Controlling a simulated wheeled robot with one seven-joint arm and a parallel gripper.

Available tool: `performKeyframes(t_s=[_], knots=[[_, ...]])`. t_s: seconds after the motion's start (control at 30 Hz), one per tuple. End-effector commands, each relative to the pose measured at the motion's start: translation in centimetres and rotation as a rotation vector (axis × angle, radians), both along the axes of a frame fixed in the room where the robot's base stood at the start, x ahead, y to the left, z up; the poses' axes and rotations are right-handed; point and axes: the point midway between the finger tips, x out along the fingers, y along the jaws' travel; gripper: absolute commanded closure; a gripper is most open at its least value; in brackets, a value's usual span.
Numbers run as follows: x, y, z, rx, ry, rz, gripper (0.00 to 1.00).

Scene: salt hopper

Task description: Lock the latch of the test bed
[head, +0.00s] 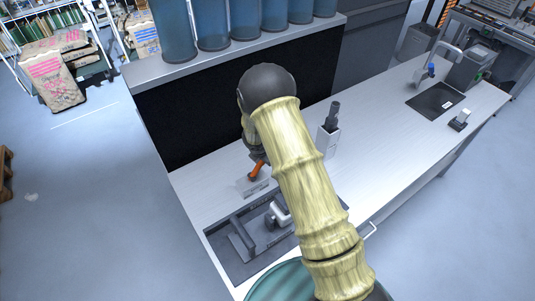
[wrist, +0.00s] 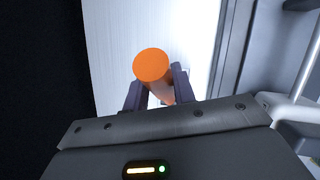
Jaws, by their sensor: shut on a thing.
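An orange lever handle (head: 257,170), which I take for the latch, rises beside a small light grey plate (head: 254,188) on the white counter. Its round orange end (wrist: 153,64) faces the camera in the wrist view. My gripper (wrist: 157,86) has a dark finger on each side of the handle and is shut on it. In the head view my arm hides most of my gripper. The test bed (head: 213,238), a dark grey recessed frame with a grey bar and a white-and-grey part, lies just in front of the plate. The latch's lower end is hidden.
A grey-white device with a dark top (head: 328,140) stands on the counter right of my arm. A black panel (head: 190,120) rises behind, topped by a shelf of blue cylinders (head: 213,25). The counter (head: 385,140) is clear farther right, up to a dark sink mat (head: 435,101).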

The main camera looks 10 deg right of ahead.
Motion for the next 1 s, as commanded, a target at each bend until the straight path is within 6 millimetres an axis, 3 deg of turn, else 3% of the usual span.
performKeyframes(t_s=[0.3,0.33,0.43,0.77,1.0], knots=[[0.2,0.0,0.1,0.004,-0.005,-0.003,1.00],[0.2,0.0,0.1,0.004,-0.005,-0.004,0.72],[0.2,-0.1,0.1,0.003,-0.004,-0.005,0.53],[0.0,-0.1,0.1,0.003,-0.001,-0.003,0.52],[-0.7,0.2,1.9,0.004,-0.003,-0.004,0.52]])
